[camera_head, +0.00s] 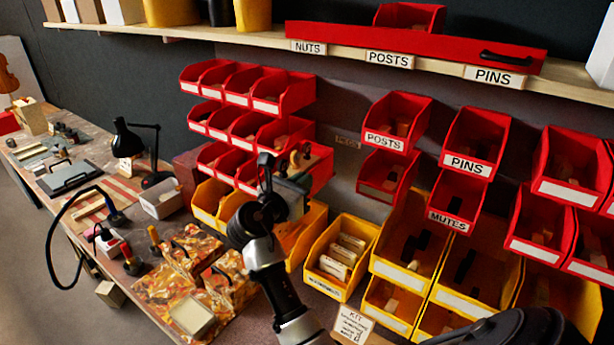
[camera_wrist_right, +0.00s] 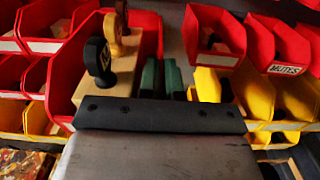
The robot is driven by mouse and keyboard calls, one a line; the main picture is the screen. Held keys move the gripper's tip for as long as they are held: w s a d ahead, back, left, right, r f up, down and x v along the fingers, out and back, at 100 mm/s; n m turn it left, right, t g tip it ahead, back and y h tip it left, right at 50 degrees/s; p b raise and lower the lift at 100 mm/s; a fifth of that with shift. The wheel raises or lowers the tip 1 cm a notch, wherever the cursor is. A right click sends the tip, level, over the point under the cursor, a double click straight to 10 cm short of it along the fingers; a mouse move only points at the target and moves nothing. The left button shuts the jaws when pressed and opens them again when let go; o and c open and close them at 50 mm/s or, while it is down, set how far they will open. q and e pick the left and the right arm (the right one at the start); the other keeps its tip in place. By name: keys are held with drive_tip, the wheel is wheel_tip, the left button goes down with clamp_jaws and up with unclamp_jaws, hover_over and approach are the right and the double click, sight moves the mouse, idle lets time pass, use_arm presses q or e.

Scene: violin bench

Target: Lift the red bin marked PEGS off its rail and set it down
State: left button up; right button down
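The word PEGS is not readable on any bin. In the head view my right gripper (camera_head: 294,180) is at a red bin (camera_head: 322,170) at the right end of the lowest red row; my arm hides its front. In the right wrist view this red bin (camera_wrist_right: 147,30) holds a wooden block (camera_wrist_right: 125,78) with black and brown handles. Two dark green finger-like pieces (camera_wrist_right: 162,78) stand close together near the bin's right wall. Whether they are shut on it I cannot tell. My left gripper is not in view.
Red bins marked POSTS (camera_head: 384,143), PINS (camera_head: 466,165) and MUTES (camera_head: 447,220) hang to the right. Yellow bins (camera_head: 340,295) stand below. A shelf (camera_head: 250,38) runs above. The bench (camera_head: 75,225) at left holds a black lamp (camera_head: 122,140) and tools.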

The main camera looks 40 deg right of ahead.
drive_tip(key=shift+p+v, duration=0.5)
drive_tip(key=shift+v, duration=1.65)
